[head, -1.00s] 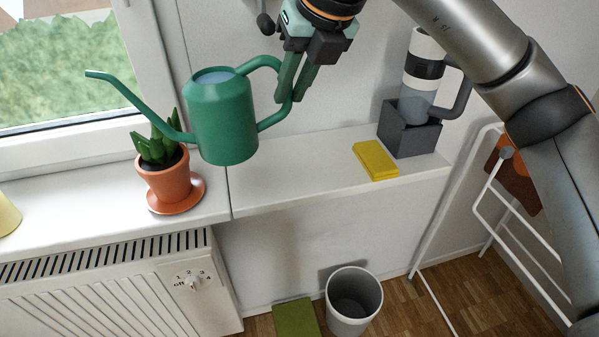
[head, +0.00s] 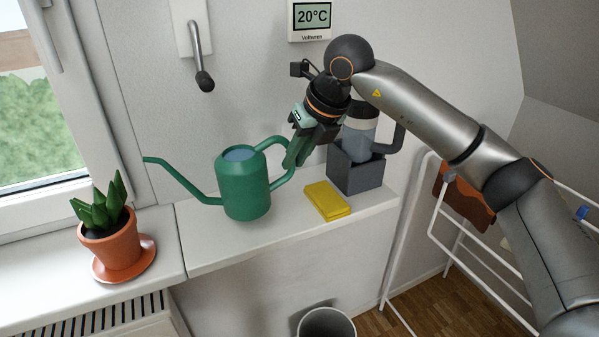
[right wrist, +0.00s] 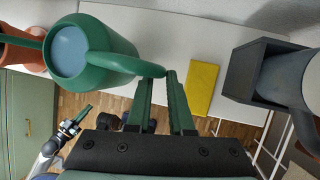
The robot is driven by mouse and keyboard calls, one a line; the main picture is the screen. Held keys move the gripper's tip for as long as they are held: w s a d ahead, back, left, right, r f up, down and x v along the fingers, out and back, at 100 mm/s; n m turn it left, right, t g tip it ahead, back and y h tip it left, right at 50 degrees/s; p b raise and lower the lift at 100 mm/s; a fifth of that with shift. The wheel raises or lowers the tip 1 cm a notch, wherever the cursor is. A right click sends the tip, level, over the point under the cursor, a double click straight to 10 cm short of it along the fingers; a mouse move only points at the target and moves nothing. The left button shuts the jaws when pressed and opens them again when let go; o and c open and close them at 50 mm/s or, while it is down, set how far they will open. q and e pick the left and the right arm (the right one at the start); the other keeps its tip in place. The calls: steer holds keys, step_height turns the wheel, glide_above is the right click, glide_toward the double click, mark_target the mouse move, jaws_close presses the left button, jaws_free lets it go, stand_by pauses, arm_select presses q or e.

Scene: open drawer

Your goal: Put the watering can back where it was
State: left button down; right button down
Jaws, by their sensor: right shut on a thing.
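The green watering can (head: 244,188) is upright at the left part of the white shelf (head: 225,245), its spout pointing left. I cannot tell whether its base touches the shelf or hangs just above it. Its water-filled opening shows in the right wrist view (right wrist: 68,52). My right gripper (head: 292,160) is shut on the can's handle, on its right side; the fingertips also show in the right wrist view (right wrist: 160,78). My left gripper (right wrist: 72,125) shows small at the lower left of the right wrist view, low down and away from the can; its jaws are unclear.
A potted plant (head: 110,240) on a saucer is on the sill at left. A bin (head: 326,322) and white rack (head: 432,200) are below.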

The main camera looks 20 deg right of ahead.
steer(key=f, duration=0.3)
steer(key=shift+w+d+f, duration=0.2)
steer(key=shift+d+f, duration=0.15)
steer(key=shift+d, duration=0.05)
steer(key=c, duration=1.2)
jaws_free()
steer(key=shift+s+f, duration=0.1)
steer(key=shift+f, duration=0.1)
steer(key=o, duration=0.4)
steer(key=shift+r, duration=0.1)
steer(key=v, duration=1.2)
